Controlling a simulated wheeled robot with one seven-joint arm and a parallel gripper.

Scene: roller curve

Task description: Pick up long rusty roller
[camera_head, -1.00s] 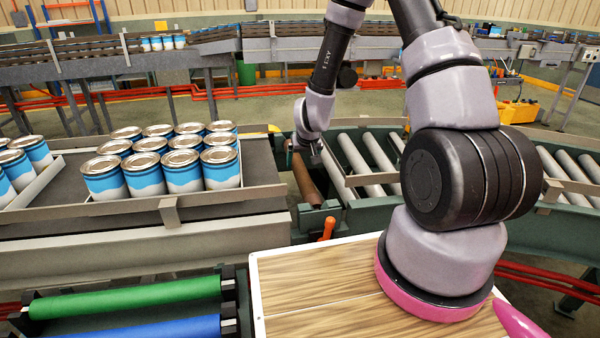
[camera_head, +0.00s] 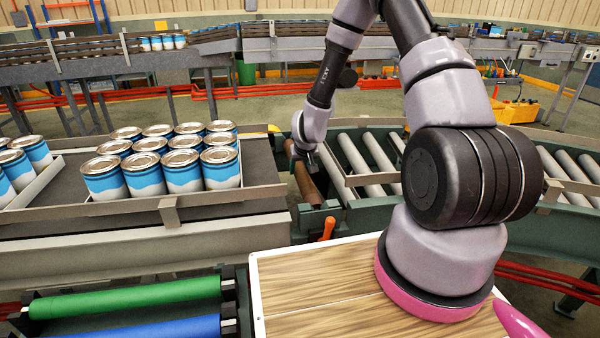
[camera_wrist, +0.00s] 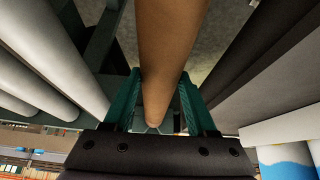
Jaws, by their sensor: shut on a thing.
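The long rusty roller (camera_head: 306,183) is a brown cylinder lying in the gap between the can conveyor and the grey roller curve. In the wrist view the rusty roller (camera_wrist: 168,50) runs from the top edge down between the teal fingers. My gripper (camera_wrist: 160,105) has one finger on each side of it and is shut on it. In the head view my gripper (camera_head: 307,150) is at the roller's far part, mostly hidden by my wrist. The roller still lies low, level with the conveyor frame. Its far end is hidden.
Grey rollers (camera_head: 360,165) stand right of the gap. Blue-and-white cans (camera_head: 163,170) stand on the belt to the left. An orange lever (camera_head: 327,229) sits near the roller's near end. A green roller (camera_head: 125,297) and a blue roller (camera_head: 150,328) lie at the front left.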

